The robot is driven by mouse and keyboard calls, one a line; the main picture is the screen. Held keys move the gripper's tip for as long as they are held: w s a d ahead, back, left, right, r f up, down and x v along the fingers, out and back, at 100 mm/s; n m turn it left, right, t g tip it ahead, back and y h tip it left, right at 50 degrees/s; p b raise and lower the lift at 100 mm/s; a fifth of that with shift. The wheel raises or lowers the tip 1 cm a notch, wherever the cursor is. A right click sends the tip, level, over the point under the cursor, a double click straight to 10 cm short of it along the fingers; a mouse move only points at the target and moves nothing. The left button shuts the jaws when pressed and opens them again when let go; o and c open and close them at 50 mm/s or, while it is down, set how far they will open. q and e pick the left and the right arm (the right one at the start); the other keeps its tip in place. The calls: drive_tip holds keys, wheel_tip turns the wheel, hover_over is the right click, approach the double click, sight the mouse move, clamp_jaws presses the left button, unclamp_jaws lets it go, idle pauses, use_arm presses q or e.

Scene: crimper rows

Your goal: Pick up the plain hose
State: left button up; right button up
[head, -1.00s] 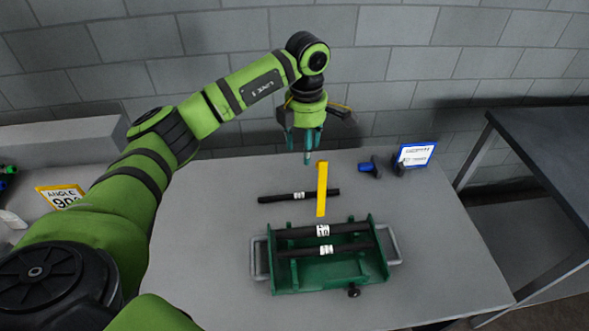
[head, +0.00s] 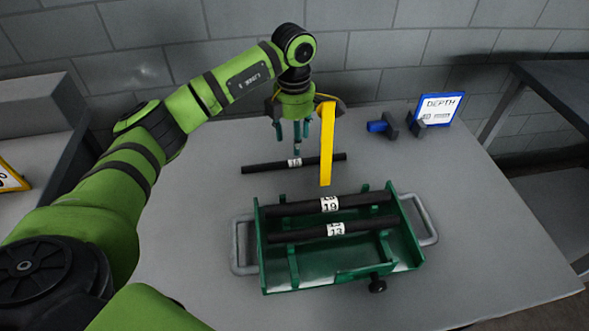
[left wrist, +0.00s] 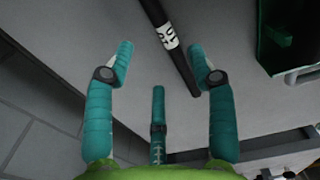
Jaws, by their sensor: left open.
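A black hose (head: 270,167) with a white label lies loose on the table behind the green tray (head: 330,273). Two more black hoses, a rear one (head: 365,200) and a front one (head: 365,227), lie across the tray, each with a white label. All three carry labels, and I cannot tell which is plain. My left gripper (head: 292,138) hangs above and just behind the loose hose, its teal fingers spread and empty. In the left wrist view (left wrist: 161,62) the loose hose (left wrist: 182,68) passes close to the right fingertip; no grip shows. My right gripper is not in view.
A yellow strip (head: 326,150) rises close to the right of my left gripper, overlapping the loose hose in view. A blue-and-black item (head: 378,126) and a blue-framed DEPTH sign (head: 437,109) stand at the back right. The table left of the tray is clear.

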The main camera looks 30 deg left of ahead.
sight(295, 163)
use_arm(q)
wheel_tip(295, 163, down, 6)
drive_tip(key=shift+s+d+f+p, duration=0.1)
drive_tip(key=shift+s+d+p, duration=0.05)
drive_tip(key=shift+p, duration=0.45)
drive_tip(key=shift+c, duration=0.4)
clamp_jaws()
